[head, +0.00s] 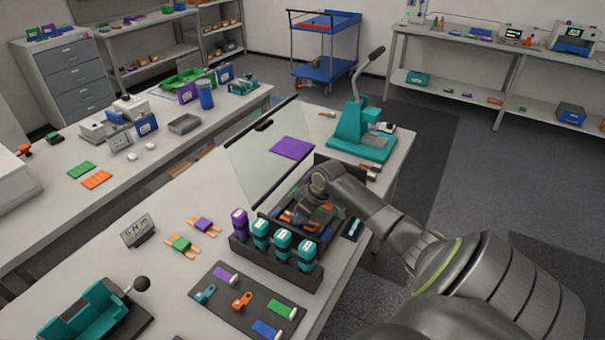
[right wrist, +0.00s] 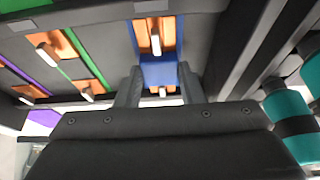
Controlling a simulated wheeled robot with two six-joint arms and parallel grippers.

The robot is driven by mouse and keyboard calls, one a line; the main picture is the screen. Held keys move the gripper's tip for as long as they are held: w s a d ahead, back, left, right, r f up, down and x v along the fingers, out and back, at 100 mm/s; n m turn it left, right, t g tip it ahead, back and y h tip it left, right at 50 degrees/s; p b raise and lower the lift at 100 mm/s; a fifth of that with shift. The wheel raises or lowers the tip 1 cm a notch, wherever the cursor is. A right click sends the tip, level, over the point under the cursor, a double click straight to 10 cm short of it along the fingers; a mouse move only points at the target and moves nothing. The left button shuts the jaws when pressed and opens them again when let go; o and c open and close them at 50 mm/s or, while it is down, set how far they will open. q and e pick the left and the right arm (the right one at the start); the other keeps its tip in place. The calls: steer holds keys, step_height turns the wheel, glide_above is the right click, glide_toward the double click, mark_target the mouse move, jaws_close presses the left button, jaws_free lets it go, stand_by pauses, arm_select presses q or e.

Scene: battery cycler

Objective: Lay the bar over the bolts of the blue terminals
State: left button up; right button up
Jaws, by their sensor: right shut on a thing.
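My right gripper (head: 305,216) is down inside the dark open-topped cycler box (head: 272,272). In the right wrist view its two fingers (right wrist: 160,88) are shut on the blue middle of the bar (right wrist: 160,73). Copper shows above and below this blue part, each with a pale bolt (right wrist: 155,43) in front of it. I cannot tell how much of that copper is bar and how much is terminal, or whether the bar is fully seated. Other copper terminals with pale bolts (right wrist: 46,50) lie to the left, beside green and purple strips. My left gripper is not in view.
Teal and purple cylinders (head: 283,243) stand along the box's front. A clear panel (head: 268,150) rises behind it. A green bar (head: 182,244) and a purple bar (head: 204,224) lie left. A dark mat (head: 225,305) with small parts is in front; a teal press (head: 362,135) stands behind.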

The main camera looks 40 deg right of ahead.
steer(key=o, duration=1.1)
steer(key=b+v, duration=0.2)
steer(key=v, duration=1.5)
steer(key=shift+s+r, duration=0.15)
